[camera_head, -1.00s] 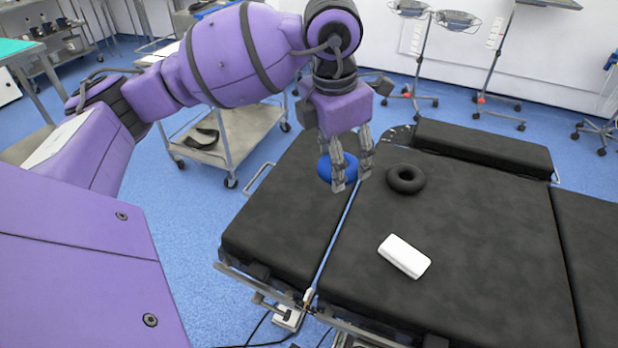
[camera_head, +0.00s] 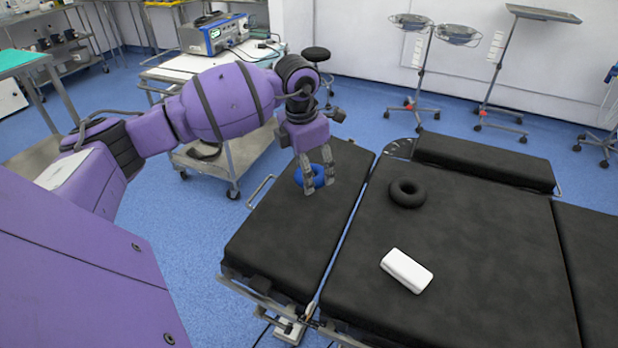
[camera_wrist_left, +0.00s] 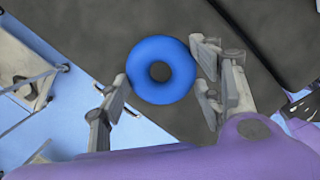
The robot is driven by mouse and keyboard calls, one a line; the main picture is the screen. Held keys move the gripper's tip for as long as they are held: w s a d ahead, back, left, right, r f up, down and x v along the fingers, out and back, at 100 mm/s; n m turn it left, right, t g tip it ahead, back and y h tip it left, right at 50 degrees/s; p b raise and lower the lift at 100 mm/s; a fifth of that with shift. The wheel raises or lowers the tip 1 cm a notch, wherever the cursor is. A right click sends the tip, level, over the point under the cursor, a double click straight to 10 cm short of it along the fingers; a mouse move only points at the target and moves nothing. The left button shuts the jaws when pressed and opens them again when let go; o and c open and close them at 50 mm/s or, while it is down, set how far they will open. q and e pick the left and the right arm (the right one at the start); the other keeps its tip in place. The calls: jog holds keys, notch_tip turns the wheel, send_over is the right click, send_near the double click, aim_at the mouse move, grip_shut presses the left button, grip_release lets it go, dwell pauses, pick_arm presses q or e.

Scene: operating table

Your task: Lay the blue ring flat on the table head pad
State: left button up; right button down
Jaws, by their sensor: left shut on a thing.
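The blue ring (camera_head: 315,174) is between the fingers of my left gripper (camera_head: 318,183), over the far part of the black table head pad (camera_head: 285,245). In the left wrist view the ring (camera_wrist_left: 160,70) faces the camera with its hole showing, and the gripper (camera_wrist_left: 160,85) is shut on it with fingers at both sides. The dark pad (camera_wrist_left: 185,20) lies behind it. In the head view the fingers partly hide the ring; I cannot tell whether it touches the pad. My right gripper is not in view.
A black ring (camera_head: 407,193) and a white box (camera_head: 406,270) lie on the middle table section (camera_head: 480,250). A metal side rail (camera_head: 262,190) runs beside the head pad. A cart (camera_head: 240,150) stands behind. The near part of the head pad is clear.

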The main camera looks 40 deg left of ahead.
pick_arm(q)
notch_tip(320, 180, down, 3)
jog(key=shift+a+r, duration=0.1)
jog(key=shift+f, duration=0.2)
jog(key=shift+f, duration=0.2)
jog(key=o, duration=1.6)
jog(key=r, duration=0.4)
jog(key=s+r, duration=0.1)
jog(key=r, duration=0.7)
jog(key=shift+s+r, duration=0.15)
jog(key=shift+s, duration=0.25)
